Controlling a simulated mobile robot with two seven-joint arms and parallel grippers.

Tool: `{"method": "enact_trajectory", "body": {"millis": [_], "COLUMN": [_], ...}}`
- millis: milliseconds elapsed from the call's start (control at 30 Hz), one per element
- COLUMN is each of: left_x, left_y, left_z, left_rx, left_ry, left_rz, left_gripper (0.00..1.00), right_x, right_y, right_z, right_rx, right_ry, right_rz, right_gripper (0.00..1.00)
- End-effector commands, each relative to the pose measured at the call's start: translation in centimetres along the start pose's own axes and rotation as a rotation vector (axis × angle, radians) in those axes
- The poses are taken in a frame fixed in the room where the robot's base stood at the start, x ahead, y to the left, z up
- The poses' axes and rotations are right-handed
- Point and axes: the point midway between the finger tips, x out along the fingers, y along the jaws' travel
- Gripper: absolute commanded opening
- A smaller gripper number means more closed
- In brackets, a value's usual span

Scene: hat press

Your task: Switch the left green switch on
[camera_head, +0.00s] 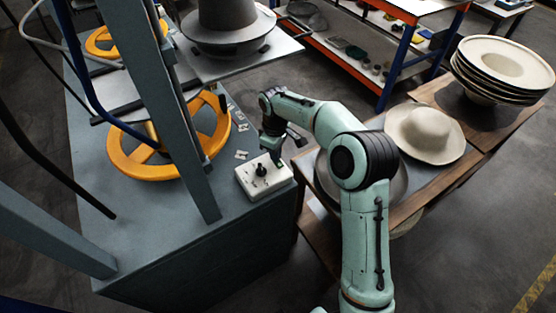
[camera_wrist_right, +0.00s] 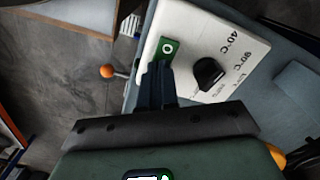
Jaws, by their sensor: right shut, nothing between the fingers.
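A white control box (camera_head: 250,187) sits on the grey machine's corner in the head view. In the right wrist view its white face (camera_wrist_right: 228,38) carries a black knob (camera_wrist_right: 208,72) with temperature markings and a green switch (camera_wrist_right: 167,47) marked with a white ring. My right gripper (camera_head: 277,158) is shut and empty, pointing down at the box. In the wrist view its fingertips (camera_wrist_right: 160,68) are at the lower edge of the green switch and hide part of it. I cannot tell whether they touch it. My left gripper is in neither view.
Orange handwheels (camera_head: 155,172) and grey posts (camera_head: 180,110) stand left of the box. A wooden table (camera_head: 455,105) at right holds a cream hat (camera_head: 425,130) and stacked hats (camera_head: 500,65). An orange ball knob (camera_wrist_right: 107,71) is left of the fingers in the wrist view.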

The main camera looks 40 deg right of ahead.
Motion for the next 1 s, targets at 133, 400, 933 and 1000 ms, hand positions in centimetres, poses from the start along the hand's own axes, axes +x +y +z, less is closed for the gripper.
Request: {"method": "enact_trajectory", "body": {"millis": [133, 400, 933, 1000], "left_x": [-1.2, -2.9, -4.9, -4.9], "left_y": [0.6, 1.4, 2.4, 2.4], "left_z": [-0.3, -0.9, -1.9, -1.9], "left_rx": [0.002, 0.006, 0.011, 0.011], "left_ry": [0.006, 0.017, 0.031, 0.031], "left_rz": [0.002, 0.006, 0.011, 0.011], "left_gripper": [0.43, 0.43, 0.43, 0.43], "right_x": [-1.6, -3.9, -6.7, -6.7], "right_y": [0.1, 0.1, 0.1, 0.1], "right_z": [-0.1, -0.1, -0.1, 0.0], "right_rx": [0.000, 0.001, 0.001, 0.000], "right_ry": [0.004, 0.005, 0.004, 0.004], "right_rz": [0.002, 0.003, 0.003, 0.002], "right_gripper": [0.00, 0.00, 0.00, 0.00]}}
